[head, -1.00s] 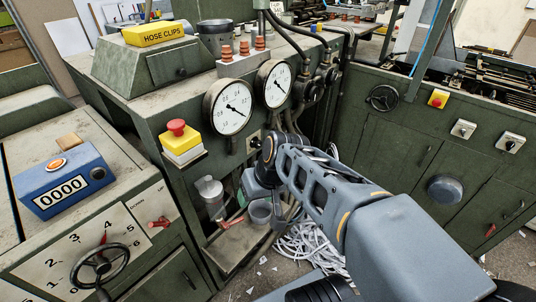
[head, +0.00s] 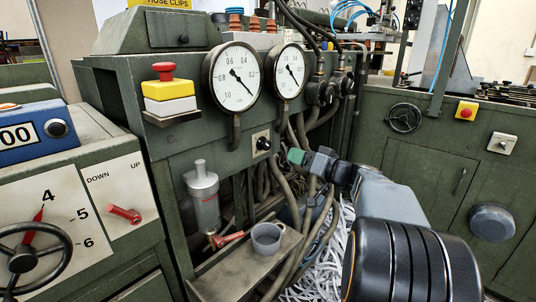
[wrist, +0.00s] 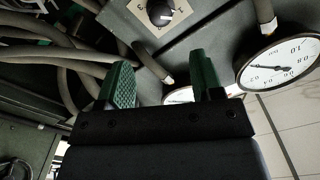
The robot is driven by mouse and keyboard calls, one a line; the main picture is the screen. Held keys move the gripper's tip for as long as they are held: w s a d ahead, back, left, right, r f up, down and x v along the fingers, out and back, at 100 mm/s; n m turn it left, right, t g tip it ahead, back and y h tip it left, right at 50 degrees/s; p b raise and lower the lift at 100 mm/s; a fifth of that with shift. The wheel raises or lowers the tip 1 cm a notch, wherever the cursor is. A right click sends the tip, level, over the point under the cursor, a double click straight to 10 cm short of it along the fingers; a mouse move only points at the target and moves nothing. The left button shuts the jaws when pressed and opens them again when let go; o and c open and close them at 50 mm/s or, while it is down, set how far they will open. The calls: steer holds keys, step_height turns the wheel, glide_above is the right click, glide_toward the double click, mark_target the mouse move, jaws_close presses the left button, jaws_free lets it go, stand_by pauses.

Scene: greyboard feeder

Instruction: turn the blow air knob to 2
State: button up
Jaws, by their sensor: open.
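A small black knob (head: 263,143) sits on a pale plate on the green panel, below the two gauges.
Two round gauges (head: 235,77) hang above, with pipes and hoses (head: 297,130) close by. A yellow box with a red button (head: 167,88) juts out at left. A ledge with a grey cup (head: 267,238) and paper strips (head: 336,255) lie below.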

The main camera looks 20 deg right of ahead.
mark_target(269, 146)
steer(key=x, duration=1.2)
steer(key=shift+w+a+b, duration=0.2)
steer(key=shift+w+b, duration=0.1)
steer(key=shift+w, duration=0.05)
steer(key=shift+c, duration=0.3)
steer(key=c, duration=0.9)
steer(key=shift+o, duration=0.2)
steer(key=shift+f+m, duration=0.1)
steer(key=shift+m, duration=0.2)
